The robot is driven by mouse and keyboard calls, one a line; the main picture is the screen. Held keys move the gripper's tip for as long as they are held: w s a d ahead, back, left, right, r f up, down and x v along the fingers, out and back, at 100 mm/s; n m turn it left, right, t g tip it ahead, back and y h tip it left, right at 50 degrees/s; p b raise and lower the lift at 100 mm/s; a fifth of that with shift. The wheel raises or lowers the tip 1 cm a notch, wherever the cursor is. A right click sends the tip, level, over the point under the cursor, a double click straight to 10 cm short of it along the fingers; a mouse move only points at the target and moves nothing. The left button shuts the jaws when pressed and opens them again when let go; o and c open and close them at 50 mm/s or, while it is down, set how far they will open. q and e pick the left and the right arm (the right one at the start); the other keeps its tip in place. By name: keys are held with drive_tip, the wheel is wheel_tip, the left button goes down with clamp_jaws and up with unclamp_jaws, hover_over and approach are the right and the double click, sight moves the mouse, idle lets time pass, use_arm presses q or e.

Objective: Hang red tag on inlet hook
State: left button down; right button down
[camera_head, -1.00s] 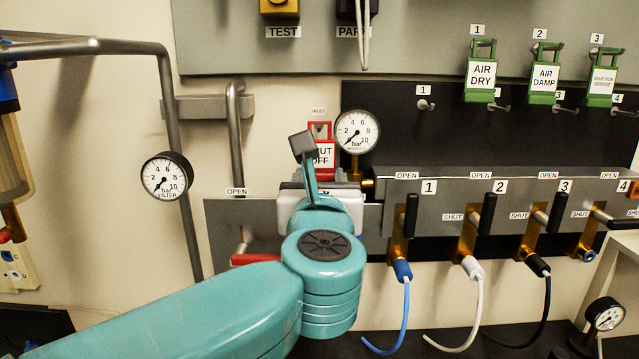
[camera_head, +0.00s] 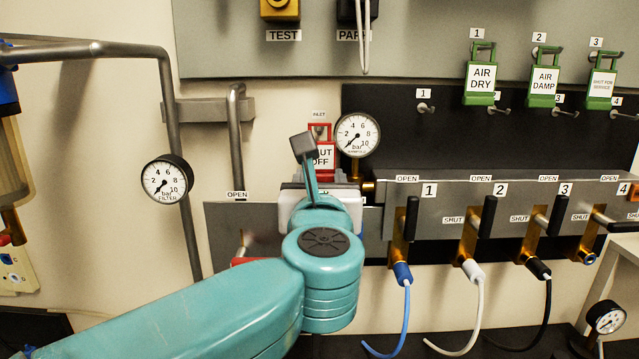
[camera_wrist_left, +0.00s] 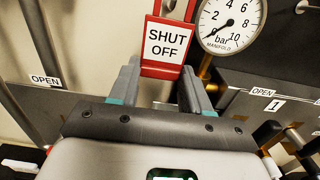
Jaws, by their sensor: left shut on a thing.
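The red tag (camera_head: 325,162), lettered SHUT OFF, is upright just under the small INLET label (camera_head: 319,113). It also shows large in the left wrist view (camera_wrist_left: 167,42). My left gripper (camera_wrist_left: 158,88) is shut on the tag's lower edge, with grey fingers on either side. In the head view my own teal arm hides most of that gripper. The inlet hook (camera_head: 318,130) seems to show as a small metal piece within the tag's open top frame. I cannot tell whether the frame is around the hook or in front of it. My right gripper is out of view.
The manifold gauge (camera_head: 357,135) stands close to the right of the tag. A bent grey pipe (camera_head: 235,140) rises at its left. Green tags (camera_head: 481,82) hang at the upper right. Valves with black handles (camera_head: 410,219) and hoses line the panel at right.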

sight(320, 180)
use_arm(q)
drive_tip(key=shift+w+p, duration=0.4)
drive_tip(key=shift+w, duration=1.2)
drive_tip(key=shift+f+b, duration=0.45)
drive_tip(key=shift+b, duration=0.15)
drive_tip(key=shift+c, duration=2.2)
unclamp_jaws()
drive_tip(key=shift+s, duration=0.1)
drive_tip(key=shift+a, duration=0.2)
drive_tip(key=shift+d, duration=0.2)
drive_tip(key=shift+c, duration=0.3)
